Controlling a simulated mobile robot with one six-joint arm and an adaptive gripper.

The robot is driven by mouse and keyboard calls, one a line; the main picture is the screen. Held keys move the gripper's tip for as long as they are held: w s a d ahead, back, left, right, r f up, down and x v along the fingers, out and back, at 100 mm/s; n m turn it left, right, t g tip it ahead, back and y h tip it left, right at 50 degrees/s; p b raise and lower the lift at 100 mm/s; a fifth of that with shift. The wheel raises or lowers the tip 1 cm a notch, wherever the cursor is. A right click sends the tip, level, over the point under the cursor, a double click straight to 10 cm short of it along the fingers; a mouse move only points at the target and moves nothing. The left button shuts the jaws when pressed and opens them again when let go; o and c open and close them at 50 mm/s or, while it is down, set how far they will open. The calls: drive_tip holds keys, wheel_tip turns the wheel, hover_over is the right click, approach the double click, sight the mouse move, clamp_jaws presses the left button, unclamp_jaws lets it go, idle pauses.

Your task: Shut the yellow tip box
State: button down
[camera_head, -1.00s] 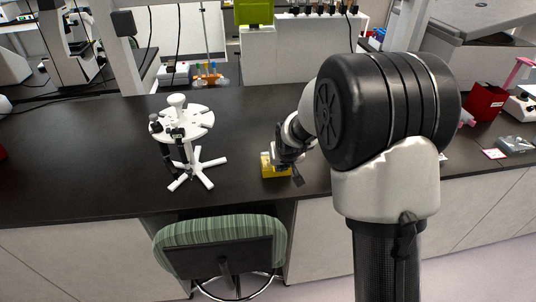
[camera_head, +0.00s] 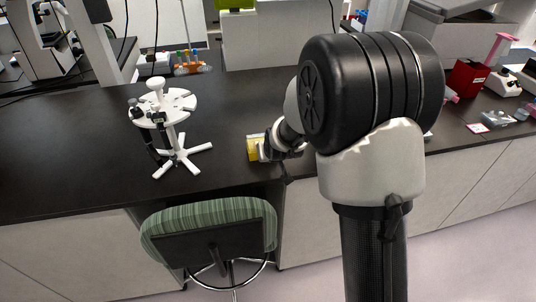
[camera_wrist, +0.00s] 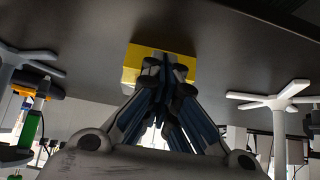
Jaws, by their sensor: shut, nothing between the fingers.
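The yellow tip box (camera_head: 252,152) sits on the dark bench near its front edge, left of my arm. My gripper (camera_head: 266,151) is at the box's right side in the head view and hides part of it. In the wrist view, the yellow box (camera_wrist: 132,64) is just beyond the fingertips of my gripper (camera_wrist: 165,68), which cover its middle. The fingers are together with nothing between them. I cannot tell whether they touch the box, and the lid's position is unclear.
A white pipette stand (camera_head: 174,125) with hanging pipettes stands left of the box. A green-striped chair (camera_head: 208,222) is in front of the bench. A red box (camera_head: 467,78) is at the right. The bench between stand and tip box is clear.

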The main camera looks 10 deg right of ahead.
drive_tip(key=shift+r+p, duration=0.65)
drive_tip(key=shift+r, duration=0.3)
wheel_tip(320, 180, up, 4)
drive_tip(key=p, duration=0.3)
drive_tip(key=s+f, duration=0.1)
drive_tip(key=s, duration=0.2)
drive_tip(key=s+f, duration=0.1)
drive_tip(key=s, duration=0.2)
drive_tip(key=s+f, duration=0.1)
drive_tip(key=s, duration=0.2)
drive_tip(key=shift+s+f+b, duration=0.2)
drive_tip(key=shift+f+b, duration=0.1)
drive_tip(key=shift+f, duration=0.05)
drive_tip(key=s+r+g, duration=0.1)
drive_tip(key=s+r, duration=0.8)
drive_tip(key=s, duration=0.5)
drive_tip(key=s+r+g, duration=0.2)
drive_tip(key=s+r, duration=0.6)
drive_tip(key=s, duration=0.6)
drive_tip(key=shift+s+d+r, duration=0.15)
drive_tip(key=shift+d+r, duration=0.1)
drive_tip(key=shift+r, duration=0.15)
